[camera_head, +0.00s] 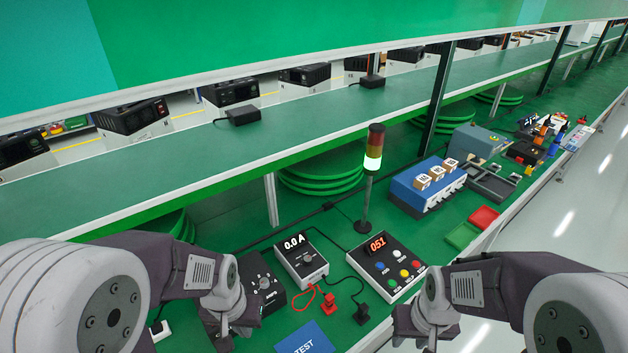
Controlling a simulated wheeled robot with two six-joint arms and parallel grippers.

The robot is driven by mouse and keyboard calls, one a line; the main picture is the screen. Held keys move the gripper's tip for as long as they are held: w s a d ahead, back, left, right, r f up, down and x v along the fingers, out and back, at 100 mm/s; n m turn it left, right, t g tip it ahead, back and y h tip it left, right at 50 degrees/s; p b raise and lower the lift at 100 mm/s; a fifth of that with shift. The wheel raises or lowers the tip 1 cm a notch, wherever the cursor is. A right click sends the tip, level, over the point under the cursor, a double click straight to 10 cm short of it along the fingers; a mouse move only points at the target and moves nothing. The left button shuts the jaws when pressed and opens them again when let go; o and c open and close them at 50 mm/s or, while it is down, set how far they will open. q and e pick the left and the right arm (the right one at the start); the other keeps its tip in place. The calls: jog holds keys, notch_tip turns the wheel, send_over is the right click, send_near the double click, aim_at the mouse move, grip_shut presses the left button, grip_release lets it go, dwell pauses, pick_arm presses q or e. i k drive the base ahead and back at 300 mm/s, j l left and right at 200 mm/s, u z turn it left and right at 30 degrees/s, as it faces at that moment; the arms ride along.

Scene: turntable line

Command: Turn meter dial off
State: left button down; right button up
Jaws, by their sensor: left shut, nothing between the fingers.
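The meter (292,269) is a small white-and-grey box on the green bench, left of centre, with a lit display reading 0.0 A. Its dark round dial (307,257) sits on the top face below the display; its pointer position is too small to read. My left gripper (226,330) is shut and empty, low in the view, to the left of and nearer than the meter, apart from it. My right gripper (428,338) is at the bottom right, beyond the button panel's near edge and away from the meter. Its fingers are not clear.
A black box with a knob (265,284) stands between my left gripper and the meter. Red (328,304) and black (361,314) plugs on leads lie in front. A button panel (388,267) showing 051 and a signal tower (373,150) stand to the right. A blue TEST card (305,340) lies in front.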

aim_at(307, 260)
jog(key=l+u, duration=0.15)
jog(key=u, duration=0.35)
jog(key=i+l+u, duration=0.1)
jog(key=u, duration=0.35)
jog(key=l+u, duration=0.2)
jog(key=u, duration=0.3)
jog(key=l+u, duration=0.15)
jog(key=u, duration=0.3)
jog(key=k, duration=0.05)
